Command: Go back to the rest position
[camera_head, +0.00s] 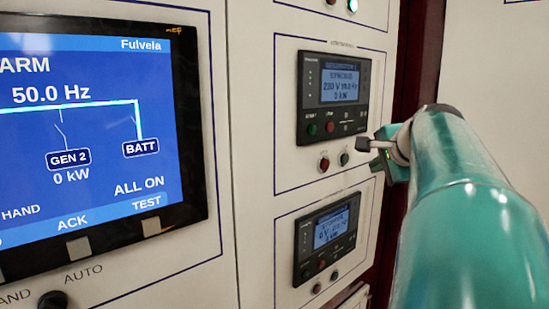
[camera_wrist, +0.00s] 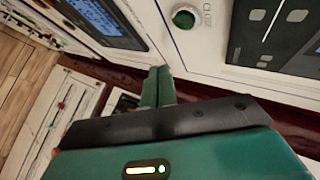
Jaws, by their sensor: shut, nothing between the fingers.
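My gripper (camera_head: 369,144) is at the right of the head view, at the end of my teal arm. It is in front of the right edge of the upper controller panel (camera_head: 333,97), near its lower right corner. In the wrist view my gripper (camera_wrist: 158,70) shows two green fingers side by side, shut with nothing between them. The fingertips are close to the white cabinet face, below a green round button (camera_wrist: 184,17). Whether they touch the face cannot be told.
A lower controller panel (camera_head: 326,236) sits beneath the upper one. Small red (camera_head: 324,164) and green (camera_head: 344,158) buttons lie between them, close to my gripper. A large blue screen (camera_head: 85,125) fills the left. A dark red post (camera_head: 408,60) stands behind my arm.

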